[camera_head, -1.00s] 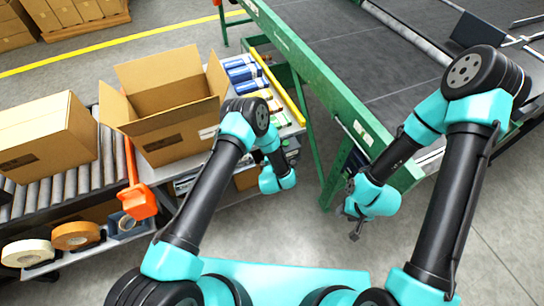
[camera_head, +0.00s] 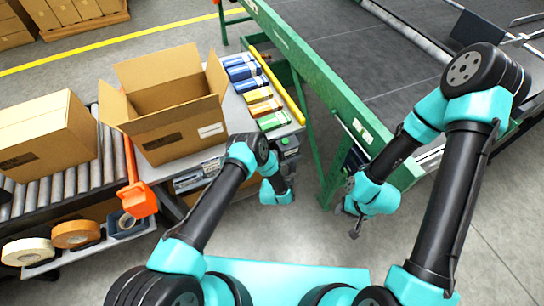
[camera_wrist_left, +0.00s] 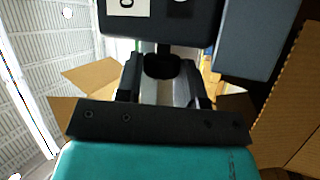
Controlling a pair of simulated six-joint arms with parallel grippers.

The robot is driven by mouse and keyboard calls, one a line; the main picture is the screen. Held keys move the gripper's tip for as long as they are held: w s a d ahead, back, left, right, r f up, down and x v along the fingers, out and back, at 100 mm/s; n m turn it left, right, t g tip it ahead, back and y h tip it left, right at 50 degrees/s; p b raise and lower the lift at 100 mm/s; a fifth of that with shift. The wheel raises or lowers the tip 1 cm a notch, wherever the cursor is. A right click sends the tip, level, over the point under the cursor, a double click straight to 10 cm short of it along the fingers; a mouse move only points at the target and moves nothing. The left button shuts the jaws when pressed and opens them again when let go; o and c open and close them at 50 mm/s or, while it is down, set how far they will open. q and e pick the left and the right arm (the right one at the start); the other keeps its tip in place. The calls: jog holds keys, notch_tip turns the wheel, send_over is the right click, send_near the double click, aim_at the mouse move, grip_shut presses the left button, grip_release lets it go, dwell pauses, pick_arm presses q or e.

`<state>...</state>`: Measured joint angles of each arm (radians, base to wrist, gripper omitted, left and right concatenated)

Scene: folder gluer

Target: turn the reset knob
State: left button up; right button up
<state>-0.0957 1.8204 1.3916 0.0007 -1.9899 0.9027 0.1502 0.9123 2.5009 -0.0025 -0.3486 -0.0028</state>
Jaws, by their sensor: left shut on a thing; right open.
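The reset knob (camera_wrist_left: 160,66) is a dark, rounded piece below a black panel (camera_wrist_left: 158,20) with a white label in the left wrist view. My left gripper (camera_wrist_left: 160,78) is shut on it, one finger on each side. In the head view my left wrist is beside a small grey control box (camera_head: 289,146) at the table's front right corner. The knob is hidden there behind my arm. The knob's turned angle cannot be read. My right gripper (camera_head: 354,226) is open and empty over the floor, in front of the green frame's leg.
An open carton (camera_head: 178,135) stands on the grey table, with several coloured packs (camera_head: 257,95) beside it. A closed carton (camera_head: 45,138) sits on the roller conveyor. The green machine frame (camera_head: 325,75) runs along the right.

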pick_arm(q)
jog(key=shift+f, duration=0.25)
jog(key=o, duration=0.6)
jog(key=shift+o, duration=1.4)
jog(key=shift+r, duration=0.1)
jog(key=shift+s+d, duration=0.1)
